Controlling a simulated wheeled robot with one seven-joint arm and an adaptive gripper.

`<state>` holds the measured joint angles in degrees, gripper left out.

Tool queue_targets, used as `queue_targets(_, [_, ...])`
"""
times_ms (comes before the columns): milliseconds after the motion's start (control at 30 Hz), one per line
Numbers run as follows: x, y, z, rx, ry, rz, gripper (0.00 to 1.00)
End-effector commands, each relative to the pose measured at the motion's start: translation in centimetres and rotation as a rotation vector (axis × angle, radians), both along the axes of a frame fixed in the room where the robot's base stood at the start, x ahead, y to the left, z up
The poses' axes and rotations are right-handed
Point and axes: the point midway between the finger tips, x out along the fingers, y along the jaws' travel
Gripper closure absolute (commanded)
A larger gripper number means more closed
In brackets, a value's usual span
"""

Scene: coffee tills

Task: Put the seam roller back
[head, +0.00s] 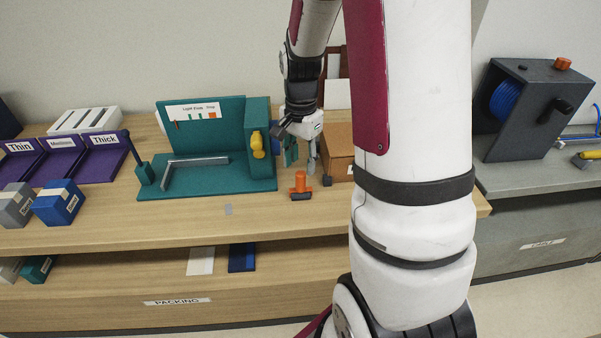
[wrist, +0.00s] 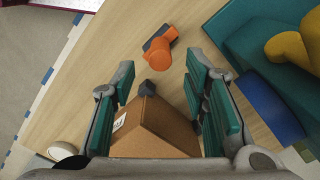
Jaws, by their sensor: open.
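My gripper (head: 301,158) is open and empty, above the bench behind the orange tool and beside the cardboard box. In the wrist view my gripper (wrist: 155,78) has its teal-padded fingers spread wide, with nothing between the pads. Which place belongs to the roller is unclear.
The cardboard box (head: 339,148) is close right of my gripper, with a small dark block (head: 327,181) at its front. The teal station (head: 207,181) with a yellow knob (head: 257,145) is on the left. Bare bench lies in front of the orange tool.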

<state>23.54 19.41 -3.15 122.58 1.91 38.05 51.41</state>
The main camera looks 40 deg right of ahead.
Motion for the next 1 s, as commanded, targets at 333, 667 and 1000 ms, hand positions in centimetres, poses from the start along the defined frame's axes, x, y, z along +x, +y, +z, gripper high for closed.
queue_targets(333, [0.1, 0.0, 5.7, -0.001, -0.002, 0.000, 0.59])
queue_targets(667, [-1.2, 3.6, 10.3, -0.022, -0.063, 0.199, 0.59])
queue_targets(1000, [-8.0, 12.6, 17.4, -0.134, -0.226, 0.808, 0.59])
